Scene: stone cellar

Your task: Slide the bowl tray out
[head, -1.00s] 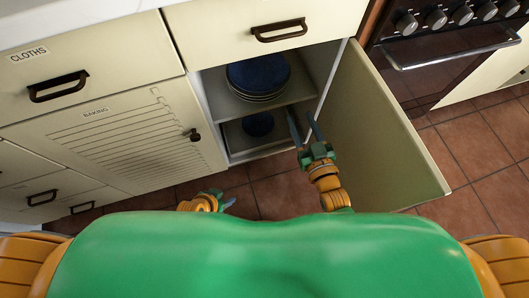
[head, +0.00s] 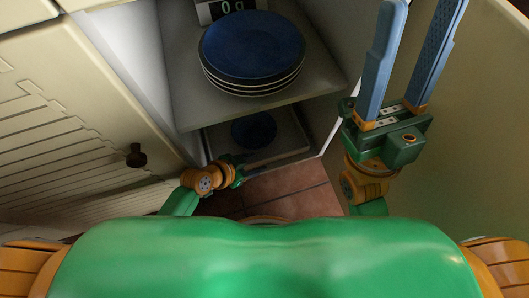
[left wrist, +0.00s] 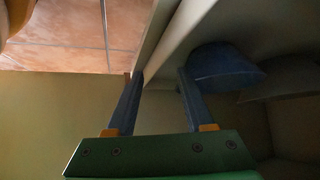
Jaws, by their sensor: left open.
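The bowl tray (head: 285,136) is the low pale pull-out at the bottom of the open cupboard. A dark blue bowl (head: 253,130) sits in it. My left gripper (head: 258,170) is at the tray's front edge, low in the head view, its fingers partly hard to make out. In the left wrist view its two blue fingers (left wrist: 160,90) are apart, with the tray's pale front wall (left wrist: 168,42) between their tips; contact cannot be told. The bowl (left wrist: 222,66) shows beyond. My right gripper (head: 412,50) is open and empty, raised close to the camera at right.
A stack of blue plates (head: 252,50) stands on the shelf (head: 195,105) above the tray, with a small dark display (head: 222,9) behind. The open cupboard door (head: 490,150) stands at right. The baking cupboard's knob (head: 136,155) is at left. Tiled floor (head: 290,188) in front is clear.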

